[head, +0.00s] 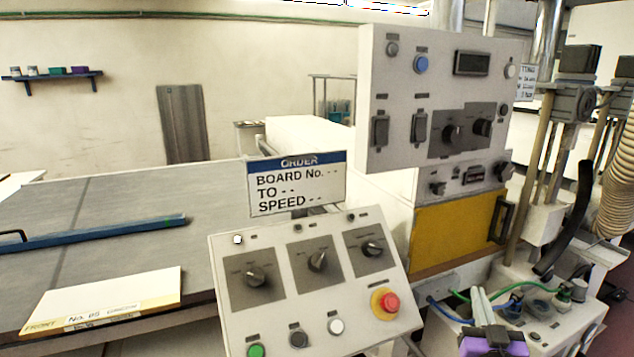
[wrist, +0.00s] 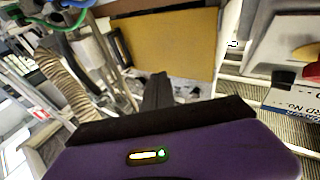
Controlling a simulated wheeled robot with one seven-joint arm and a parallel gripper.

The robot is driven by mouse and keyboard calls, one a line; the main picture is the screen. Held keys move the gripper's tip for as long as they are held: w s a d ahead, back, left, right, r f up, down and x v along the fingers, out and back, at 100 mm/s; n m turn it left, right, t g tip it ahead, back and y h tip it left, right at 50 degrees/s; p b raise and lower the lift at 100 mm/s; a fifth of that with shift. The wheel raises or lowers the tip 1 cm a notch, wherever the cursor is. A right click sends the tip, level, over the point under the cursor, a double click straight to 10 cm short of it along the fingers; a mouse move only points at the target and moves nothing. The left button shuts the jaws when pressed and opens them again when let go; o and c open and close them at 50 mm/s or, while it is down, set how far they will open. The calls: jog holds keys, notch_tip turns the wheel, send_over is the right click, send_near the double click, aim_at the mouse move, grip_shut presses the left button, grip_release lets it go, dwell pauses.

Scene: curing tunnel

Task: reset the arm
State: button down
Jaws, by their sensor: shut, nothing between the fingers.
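My gripper (wrist: 158,82) shows in the wrist view as dark fingers closed together, beyond the black edge and purple body of my wrist. Nothing is held in it. In the head view a purple and black part of my arm shows at the bottom right edge, in front of the hoses and fittings beside the machine. The fingers cannot be made out clearly there. In the wrist view a yellow panel (wrist: 165,45) is beyond the fingers, apart from them as far as I can tell.
A sloped control panel (head: 310,275) with knobs and a red emergency button (head: 385,303) stands front centre. An order sign (head: 297,184) is behind it. An upright control box (head: 435,95) is above the yellow panel (head: 453,238). A ribbed hose (head: 612,180) hangs right. A conveyor (head: 120,210) lies left.

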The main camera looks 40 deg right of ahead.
jog(key=s+a+f+n+t+y, duration=0.2)
jog(key=a+n+y, duration=0.15)
jog(key=a, duration=0.95)
jog(key=s+a+f+n+t+y, duration=0.2)
jog(key=a+y, duration=0.2)
jog(key=a, duration=1)
jog(key=s+a+f+n+g+y, duration=0.2)
jog(key=s+a+n+y, duration=0.2)
jog(key=s+a+y, duration=0.4)
jog(key=s+a, duration=0.4)
jog(key=a, duration=0.2)
jog(key=shift+s+a+f, duration=0.15)
jog(key=shift+s+a, duration=0.15)
